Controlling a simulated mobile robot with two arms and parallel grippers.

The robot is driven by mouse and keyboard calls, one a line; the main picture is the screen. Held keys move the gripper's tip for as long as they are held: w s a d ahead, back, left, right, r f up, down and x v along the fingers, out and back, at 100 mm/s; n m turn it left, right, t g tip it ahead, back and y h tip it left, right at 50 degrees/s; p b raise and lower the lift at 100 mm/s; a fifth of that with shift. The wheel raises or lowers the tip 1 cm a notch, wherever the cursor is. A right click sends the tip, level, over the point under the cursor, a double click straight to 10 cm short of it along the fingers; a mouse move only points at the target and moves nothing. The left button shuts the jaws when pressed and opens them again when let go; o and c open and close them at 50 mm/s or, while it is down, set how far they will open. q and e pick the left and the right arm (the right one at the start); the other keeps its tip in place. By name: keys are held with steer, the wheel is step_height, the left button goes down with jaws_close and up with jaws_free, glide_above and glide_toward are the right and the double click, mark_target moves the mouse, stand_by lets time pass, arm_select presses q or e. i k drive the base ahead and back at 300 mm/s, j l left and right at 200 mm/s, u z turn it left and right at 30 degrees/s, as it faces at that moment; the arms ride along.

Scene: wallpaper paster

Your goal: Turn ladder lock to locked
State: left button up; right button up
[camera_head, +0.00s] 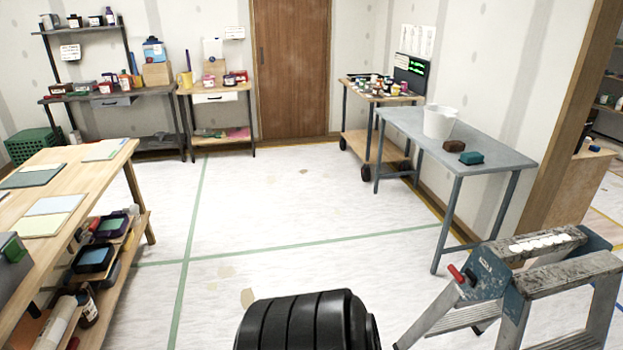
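A metal step ladder (540,248) with a worn, paint-splashed top and blue side brackets stands at the lower right. A small red handle (457,273) sticks out from its left bracket, tilted up to the left; it looks like the ladder lock. I cannot tell from this view whether it is locked. The ladder's feet are cut off by the bottom edge. A black ribbed part of my own arm shows at the bottom middle, left of the ladder and apart from the red handle. Neither gripper's fingers are in view.
A grey table (455,137) with a white bucket (439,122) stands behind the ladder. A wooden workbench (90,190) with a loaded lower shelf is at the left. A wheeled cart (372,147) stands at the back. The white floor (290,205) in the middle is clear.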

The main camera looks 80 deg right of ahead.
mark_target(461, 279)
steer(key=z, duration=3.75)
